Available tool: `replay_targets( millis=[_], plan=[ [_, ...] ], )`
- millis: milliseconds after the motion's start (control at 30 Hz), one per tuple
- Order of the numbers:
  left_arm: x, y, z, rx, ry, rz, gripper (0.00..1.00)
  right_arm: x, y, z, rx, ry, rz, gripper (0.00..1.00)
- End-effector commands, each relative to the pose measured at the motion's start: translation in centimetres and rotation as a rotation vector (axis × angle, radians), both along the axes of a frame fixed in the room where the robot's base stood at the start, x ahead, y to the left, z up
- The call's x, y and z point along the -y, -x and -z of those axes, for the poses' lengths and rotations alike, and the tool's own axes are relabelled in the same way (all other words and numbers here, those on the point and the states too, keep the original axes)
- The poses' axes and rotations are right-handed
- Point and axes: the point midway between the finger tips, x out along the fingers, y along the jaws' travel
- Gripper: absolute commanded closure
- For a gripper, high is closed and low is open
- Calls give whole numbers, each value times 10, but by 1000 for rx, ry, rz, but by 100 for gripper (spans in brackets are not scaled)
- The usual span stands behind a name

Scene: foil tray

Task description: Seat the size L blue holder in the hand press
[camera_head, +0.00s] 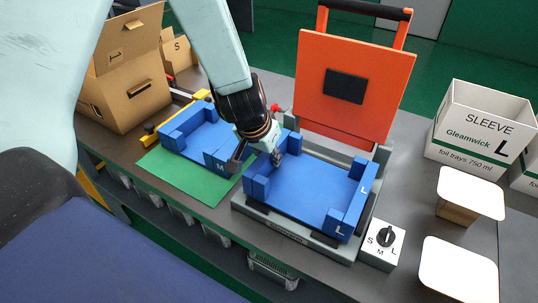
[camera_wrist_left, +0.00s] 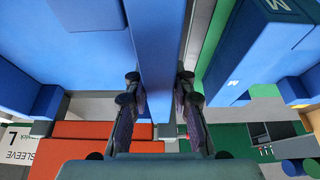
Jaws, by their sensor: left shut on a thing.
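The size L blue holder (camera_head: 310,198), marked L, lies level over the grey base of the hand press (camera_head: 285,232). I cannot tell whether it is fully down in the base. The press's orange lid (camera_head: 368,105) stands raised behind it. My left gripper (camera_head: 262,158) is shut on the holder's left wall. In the left wrist view, my left fingers (camera_wrist_left: 158,95) straddle that blue wall (camera_wrist_left: 158,40), one on each side. The fingers hide part of the wall in the head view. My right gripper is not in view.
A blue holder marked M (camera_head: 200,137) sits on a green mat (camera_head: 207,188) left of the press. A dial box (camera_head: 383,245) marked S, M, L stands at the front right. A white sleeve box (camera_head: 478,125), white-topped pieces (camera_head: 470,192) and cardboard boxes (camera_head: 130,80) flank the bench.

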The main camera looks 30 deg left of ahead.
Motion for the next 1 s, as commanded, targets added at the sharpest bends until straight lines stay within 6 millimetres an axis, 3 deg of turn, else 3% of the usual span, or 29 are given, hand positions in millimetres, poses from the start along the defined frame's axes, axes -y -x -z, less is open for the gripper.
replay_targets(
  millis=[100, 433, 467, 500, 767, 1000],
  plan=[
    [0, 0, 9, 1, 0, -1, 100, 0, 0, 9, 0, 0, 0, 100],
    [0, 0, 10, 1, 0, 0, 100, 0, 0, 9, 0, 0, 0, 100],
    [0, 0, 10, 1, 0, 0, 75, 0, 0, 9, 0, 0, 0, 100],
    [0, 0, 10, 1, 0, 0, 72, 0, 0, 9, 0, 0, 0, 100],
    [0, 0, 10, 1, 0, 0, 50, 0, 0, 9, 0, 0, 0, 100],
    [0, 0, 11, -1, 0, 1, 50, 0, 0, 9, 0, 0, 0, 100]
  ],
)
